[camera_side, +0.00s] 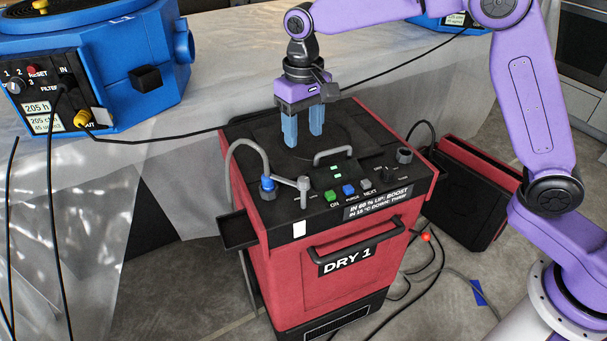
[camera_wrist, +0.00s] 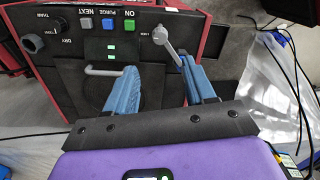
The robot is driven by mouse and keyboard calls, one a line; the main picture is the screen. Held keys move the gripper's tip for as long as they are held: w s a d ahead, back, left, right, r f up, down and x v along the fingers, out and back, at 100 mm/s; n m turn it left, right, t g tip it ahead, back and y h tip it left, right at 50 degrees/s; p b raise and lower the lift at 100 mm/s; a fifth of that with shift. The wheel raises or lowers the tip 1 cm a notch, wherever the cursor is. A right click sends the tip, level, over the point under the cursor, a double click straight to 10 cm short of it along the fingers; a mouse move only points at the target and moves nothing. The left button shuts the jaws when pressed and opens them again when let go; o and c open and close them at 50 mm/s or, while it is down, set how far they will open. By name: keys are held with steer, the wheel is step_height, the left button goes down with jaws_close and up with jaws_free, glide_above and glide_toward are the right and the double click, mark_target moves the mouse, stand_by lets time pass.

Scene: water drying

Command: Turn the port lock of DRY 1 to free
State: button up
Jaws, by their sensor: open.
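DRY 1 (camera_side: 285,250) is a red cabinet with a black top, and its front label is readable in the side view. A grey lever with a rounded end (camera_side: 303,184), which looks like the port lock, stands on the top's front left, beside the blue hose plug (camera_side: 267,186). In the wrist view the lever (camera_wrist: 170,44) slants toward my right-hand finger. The small marks by it are too small to read. My gripper (camera_side: 303,142) is open and empty, pointing down above the back of the top, apart from the lever. Both fingers (camera_wrist: 158,70) show in the wrist view.
A raised grey handle (camera_side: 335,154) stands near my fingers. Green (camera_side: 330,196), blue (camera_side: 348,190) and grey buttons and a black dial (camera_side: 386,172) line the front. A grey hose (camera_side: 243,150) arches at left. A blue machine (camera_side: 110,70) stands on the table behind.

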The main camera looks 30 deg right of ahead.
mark_target(304, 179)
step_height(304, 179, down, 12)
steer(key=shift+f, duration=0.15)
stand_by(0.3)
jaws_close()
